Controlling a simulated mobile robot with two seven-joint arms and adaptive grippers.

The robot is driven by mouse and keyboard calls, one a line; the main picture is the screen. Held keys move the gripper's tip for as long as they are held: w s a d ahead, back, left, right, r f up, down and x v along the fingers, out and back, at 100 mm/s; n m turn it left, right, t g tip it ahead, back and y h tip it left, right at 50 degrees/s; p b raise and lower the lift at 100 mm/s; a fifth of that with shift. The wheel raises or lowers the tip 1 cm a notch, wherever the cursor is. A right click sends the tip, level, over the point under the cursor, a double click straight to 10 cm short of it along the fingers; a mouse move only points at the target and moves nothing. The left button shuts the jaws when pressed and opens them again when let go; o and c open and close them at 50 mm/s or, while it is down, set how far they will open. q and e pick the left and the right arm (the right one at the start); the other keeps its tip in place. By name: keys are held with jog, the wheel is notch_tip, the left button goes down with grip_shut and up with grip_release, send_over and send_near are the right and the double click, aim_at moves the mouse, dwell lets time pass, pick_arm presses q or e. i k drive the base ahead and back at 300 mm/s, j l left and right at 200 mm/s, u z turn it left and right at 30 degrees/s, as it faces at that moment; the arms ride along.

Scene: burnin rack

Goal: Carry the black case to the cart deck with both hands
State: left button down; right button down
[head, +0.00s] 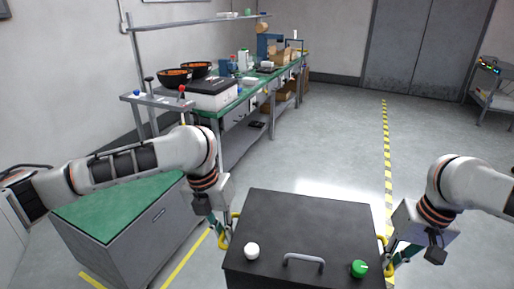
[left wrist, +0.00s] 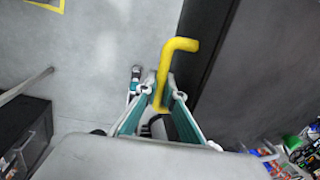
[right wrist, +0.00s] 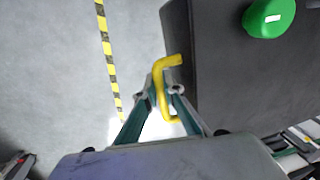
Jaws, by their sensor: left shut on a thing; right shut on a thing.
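The black case (head: 305,222) is in the lower middle of the head view, its lid facing up and looking level. A white knob (head: 252,251), a grey bar handle (head: 304,260) and a green knob (head: 359,269) are on it. My left gripper (head: 224,236) is shut on the yellow side handle (left wrist: 166,68) at the case's left. My right gripper (head: 389,255) is shut on the yellow side handle (right wrist: 165,72) at its right. The case's underside is hidden. A grey cart-like stand (head: 494,99) shows at the far right; I cannot tell whether it is the task's cart.
A green-topped cabinet (head: 112,205) stands close at left. Behind it, a long green workbench (head: 233,103) carries bowls, boxes and bottles. Open grey floor (head: 325,140) lies ahead, with a yellow-black striped line (head: 387,150) and grey double doors (head: 428,50) beyond.

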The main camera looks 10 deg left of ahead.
aim_at(117, 202)
jog(key=i+l+u, duration=0.15)
jog(key=i+u, duration=0.35)
jog(key=i, duration=0.85)
jog(key=i+u, duration=0.1)
jog(key=u, duration=1.6)
